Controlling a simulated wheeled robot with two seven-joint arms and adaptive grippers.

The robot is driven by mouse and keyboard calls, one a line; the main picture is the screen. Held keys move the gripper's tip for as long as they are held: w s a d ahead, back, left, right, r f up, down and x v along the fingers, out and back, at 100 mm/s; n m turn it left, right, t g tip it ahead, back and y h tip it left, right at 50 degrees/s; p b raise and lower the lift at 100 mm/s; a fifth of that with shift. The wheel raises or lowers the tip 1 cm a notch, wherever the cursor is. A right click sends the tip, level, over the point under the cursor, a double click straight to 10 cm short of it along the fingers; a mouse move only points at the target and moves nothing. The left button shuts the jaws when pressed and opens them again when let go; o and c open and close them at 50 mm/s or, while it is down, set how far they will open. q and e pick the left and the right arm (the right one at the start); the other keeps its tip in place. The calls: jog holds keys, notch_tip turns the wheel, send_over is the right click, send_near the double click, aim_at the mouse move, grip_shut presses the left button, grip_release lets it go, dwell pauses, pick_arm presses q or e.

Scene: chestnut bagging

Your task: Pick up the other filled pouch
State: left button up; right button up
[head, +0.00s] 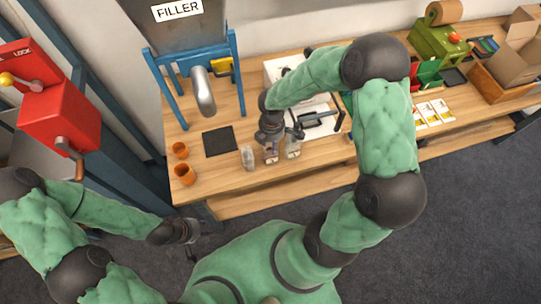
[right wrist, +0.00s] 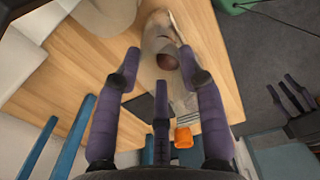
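Two small pale pouches stand close together near the table's front edge in the head view, a left one (head: 271,154) and a right one (head: 293,150). My right gripper (head: 270,136) is over the left one in that view.
A clear grey container (head: 248,158) stands left of the pouches. Two orange cups (head: 186,174) are at the table's left end, near a dark mat (head: 219,141) below the filler spout (head: 203,92). A black-handled device (head: 318,119) stands right behind the pouches.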

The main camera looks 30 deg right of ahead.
grip_shut()
